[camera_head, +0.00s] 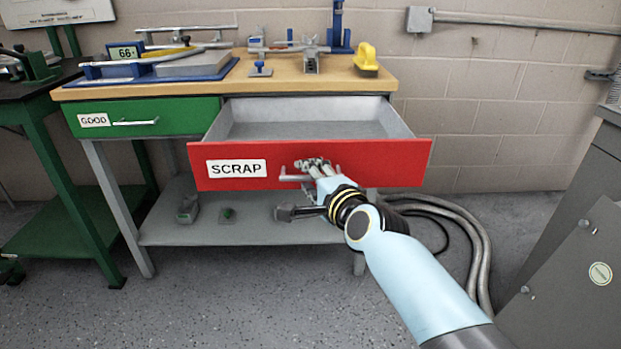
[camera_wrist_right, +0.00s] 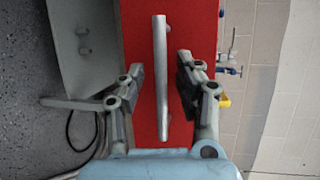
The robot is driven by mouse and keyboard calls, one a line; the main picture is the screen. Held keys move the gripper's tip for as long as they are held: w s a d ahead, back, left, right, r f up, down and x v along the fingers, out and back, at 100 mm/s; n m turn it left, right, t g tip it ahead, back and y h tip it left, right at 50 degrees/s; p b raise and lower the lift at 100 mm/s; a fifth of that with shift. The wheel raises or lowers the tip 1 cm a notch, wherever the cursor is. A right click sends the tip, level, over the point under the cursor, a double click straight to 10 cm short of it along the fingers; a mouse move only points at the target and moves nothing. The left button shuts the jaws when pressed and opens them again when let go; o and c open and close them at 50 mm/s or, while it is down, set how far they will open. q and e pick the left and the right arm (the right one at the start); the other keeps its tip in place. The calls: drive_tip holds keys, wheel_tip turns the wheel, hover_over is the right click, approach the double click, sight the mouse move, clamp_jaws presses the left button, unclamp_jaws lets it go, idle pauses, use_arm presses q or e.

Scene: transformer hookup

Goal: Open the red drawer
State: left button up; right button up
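The red drawer (camera_head: 370,165) with a white SCRAP label is pulled well out of the workbench. Its grey inside looks empty. Its silver bar handle (camera_head: 290,178) is on the front, partly covered by my right gripper (camera_head: 313,168). In the right wrist view the handle (camera_wrist_right: 160,85) stands between the two fingers of my right gripper (camera_wrist_right: 160,70), with a gap on each side. That gripper is open around the handle and not clamped on it. My left gripper is in neither view.
A green drawer (camera_head: 165,118) labelled GOOD is shut at the left. Tools and a yellow-handled brush (camera_head: 366,60) stand on the wooden bench top (camera_head: 290,82). Grey hoses (camera_head: 470,235) lie on the floor at right. A grey cabinet (camera_head: 570,260) stands far right.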

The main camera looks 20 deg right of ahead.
drive_tip(key=shift+s, duration=0.1)
drive_tip(key=v, duration=1.2)
drive_tip(key=shift+f, duration=0.1)
drive_tip(key=s+d+f+n+g, duration=0.25)
drive_tip(key=s+f, duration=0.35)
drive_tip(key=f, duration=0.5)
drive_tip(key=s+d+f+n+g+h, duration=0.1)
drive_tip(key=s+f+n+g, duration=0.15)
drive_tip(key=s+f, duration=0.65)
drive_tip(key=s+d+f+n+g, duration=0.1)
drive_tip(key=s+f+g, duration=0.25)
drive_tip(key=f, duration=0.95)
drive_tip(key=s+d+f+n+g, duration=0.2)
drive_tip(key=s+f+n, duration=0.2)
drive_tip(key=s, duration=0.6)
drive_tip(key=s+d+f+n+g+h, duration=0.1)
drive_tip(key=s+f+n, duration=0.3)
drive_tip(key=s, duration=0.6)
drive_tip(key=s+d+f+n+g+h, duration=0.1)
drive_tip(key=s+d+f+n+g, duration=0.2)
drive_tip(key=s, duration=0.7)
drive_tip(key=shift+s+d+f+n+g, duration=0.35)
drive_tip(key=shift+d+f+n+g, duration=0.1)
drive_tip(key=shift+d+f, duration=0.2)
